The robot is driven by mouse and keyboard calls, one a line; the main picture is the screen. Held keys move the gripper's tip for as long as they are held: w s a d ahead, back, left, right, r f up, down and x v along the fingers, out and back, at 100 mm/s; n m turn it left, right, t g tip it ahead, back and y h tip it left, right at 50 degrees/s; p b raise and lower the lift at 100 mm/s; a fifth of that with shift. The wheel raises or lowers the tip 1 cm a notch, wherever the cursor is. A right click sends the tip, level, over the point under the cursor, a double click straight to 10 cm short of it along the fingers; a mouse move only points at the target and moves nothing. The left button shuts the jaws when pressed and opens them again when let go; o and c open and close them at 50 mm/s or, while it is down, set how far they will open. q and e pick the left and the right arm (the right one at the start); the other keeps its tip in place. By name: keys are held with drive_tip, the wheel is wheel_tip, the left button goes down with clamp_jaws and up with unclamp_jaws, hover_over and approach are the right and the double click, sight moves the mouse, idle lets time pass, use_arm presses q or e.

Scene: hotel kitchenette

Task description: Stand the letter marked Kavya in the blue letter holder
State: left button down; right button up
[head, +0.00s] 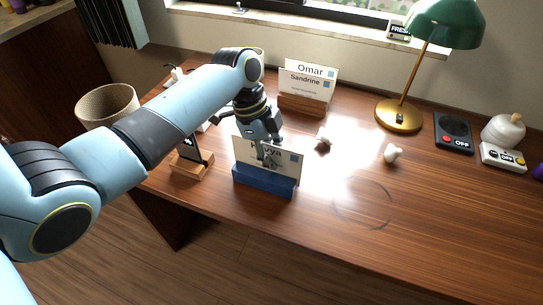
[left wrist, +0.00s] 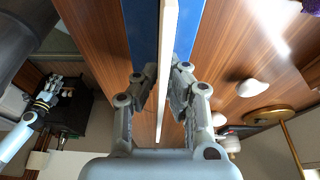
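The letter marked Kavya (head: 285,163) is a pale card standing upright at the blue letter holder (head: 262,183), with its lower edge hidden in the holder. My left gripper (head: 268,155) is at the letter's top edge and covers part of the name.
A wooden holder (head: 303,104) with letters marked Omar and Sandrine stands behind. A phone on a wooden stand (head: 190,168) is close on the left. Small white objects (head: 392,153), a green lamp (head: 400,113) and a black OFF device (head: 454,133) are to the right. The front right desk is clear.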

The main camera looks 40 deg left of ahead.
use_arm(q)
drive_tip(key=c, duration=1.4)
unclamp_jaws()
drive_tip(key=v, duration=1.2)
